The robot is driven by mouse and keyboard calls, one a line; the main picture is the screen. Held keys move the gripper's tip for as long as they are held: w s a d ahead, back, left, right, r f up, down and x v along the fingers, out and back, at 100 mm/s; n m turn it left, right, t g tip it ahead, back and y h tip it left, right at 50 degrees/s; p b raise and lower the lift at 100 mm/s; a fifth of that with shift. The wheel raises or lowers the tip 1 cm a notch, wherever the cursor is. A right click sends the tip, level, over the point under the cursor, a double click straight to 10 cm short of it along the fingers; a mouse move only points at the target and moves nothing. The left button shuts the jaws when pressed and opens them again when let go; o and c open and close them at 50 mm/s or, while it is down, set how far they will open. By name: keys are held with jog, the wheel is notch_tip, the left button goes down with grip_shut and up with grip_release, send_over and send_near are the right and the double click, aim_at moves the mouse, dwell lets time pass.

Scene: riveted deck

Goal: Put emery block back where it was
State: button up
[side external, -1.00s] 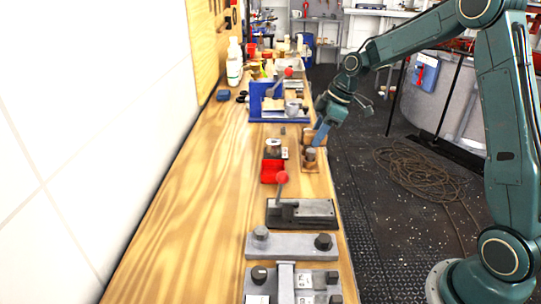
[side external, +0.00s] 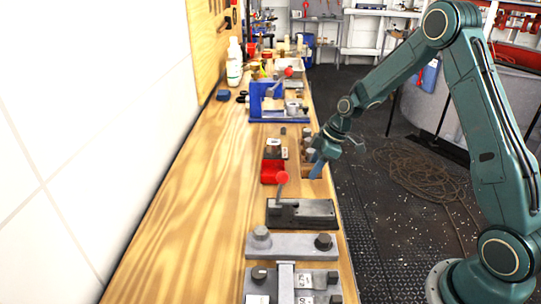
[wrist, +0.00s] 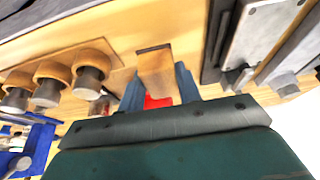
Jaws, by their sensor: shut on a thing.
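The emery block (wrist: 157,74), a tan block with a dark strip along its far end, is between the two blue fingers of my gripper (wrist: 160,88) in the wrist view. The fingers are shut on it. In the side external view my gripper (side external: 318,170) is low over the right edge of the bench, by the near end of a wooden rack. The block cannot be made out clearly there, behind the fingers. I cannot tell whether its lower end touches anything.
Round metal pieces (wrist: 48,90) stand in wooden holders left of the block in the wrist view. Bare bench lies to the left.

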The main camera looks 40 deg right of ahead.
jog(key=shift+f, duration=1.75)
jog(key=shift+f, duration=0.15)
jog(key=o, duration=1.1)
jog(key=shift+r, duration=0.2)
jog(key=v, duration=1.2)
jog(key=shift+a, duration=0.1)
